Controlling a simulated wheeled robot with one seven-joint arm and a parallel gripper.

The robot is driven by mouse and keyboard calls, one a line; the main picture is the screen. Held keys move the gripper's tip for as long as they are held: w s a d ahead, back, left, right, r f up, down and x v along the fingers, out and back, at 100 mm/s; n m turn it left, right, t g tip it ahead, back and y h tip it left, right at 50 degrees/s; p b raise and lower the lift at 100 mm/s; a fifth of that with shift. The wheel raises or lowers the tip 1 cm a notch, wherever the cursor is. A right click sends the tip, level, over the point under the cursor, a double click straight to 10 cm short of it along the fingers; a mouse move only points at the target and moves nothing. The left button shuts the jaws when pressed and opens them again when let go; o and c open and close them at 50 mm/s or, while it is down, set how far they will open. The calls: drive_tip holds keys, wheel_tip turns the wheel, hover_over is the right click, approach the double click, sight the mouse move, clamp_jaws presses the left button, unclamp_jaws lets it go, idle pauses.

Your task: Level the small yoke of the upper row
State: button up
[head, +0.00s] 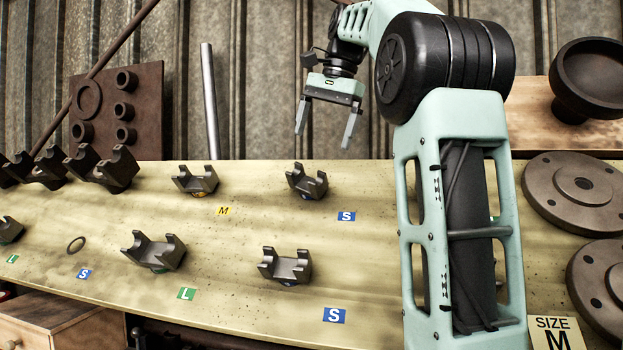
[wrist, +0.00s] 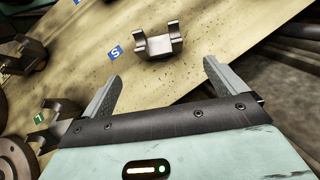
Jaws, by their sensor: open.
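The small yoke of the upper row (head: 307,183) is a dark grey metal U-shaped piece with two raised arms. It sits on the bench behind a blue S label (head: 346,216) and looks tilted in the head view. What seems to be the same yoke (wrist: 158,43) shows in the wrist view beside a blue S label (wrist: 115,52), beyond my fingertips. My gripper (head: 323,125) is open and empty, fingers pointing down, held above and behind the upper row. Its spread fingers also show in the wrist view (wrist: 162,80). Nothing touches the yoke.
Another yoke (head: 285,266) sits by the lower S label. A yoke by the M label (head: 195,180) stands left of the upper small one. Flanged discs (head: 575,190) lie at the right. A metal rod (head: 209,100) and rack plate (head: 117,110) stand behind the bench (head: 240,240).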

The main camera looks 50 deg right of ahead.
sight(309, 188)
drive_tip(key=x, duration=1)
drive_tip(key=shift+w, duration=0.1)
drive_tip(key=shift+c, duration=0.3)
drive_tip(key=c, duration=1.7)
drive_tip(key=shift+c, duration=0.2)
drive_tip(key=shift+a+r+p, duration=0.1)
drive_tip(key=shift+r+p, duration=0.15)
drive_tip(key=shift+p, duration=0.5)
drive_tip(key=shift+n+g+p, duration=0.8)
drive_tip(key=shift+n+p, duration=0.1)
drive_tip(key=shift+p, duration=0.25)
drive_tip(key=shift+f+n+g+p, duration=0.1)
drive_tip(key=shift+n+g+p, duration=0.35)
drive_tip(key=shift+p, duration=0.3)
drive_tip(key=shift+n+g+h+p, duration=0.25)
drive_tip(key=shift+n+h+p, duration=0.05)
drive_tip(key=shift+n+p, duration=0.05)
drive_tip(key=shift+f, duration=0.1)
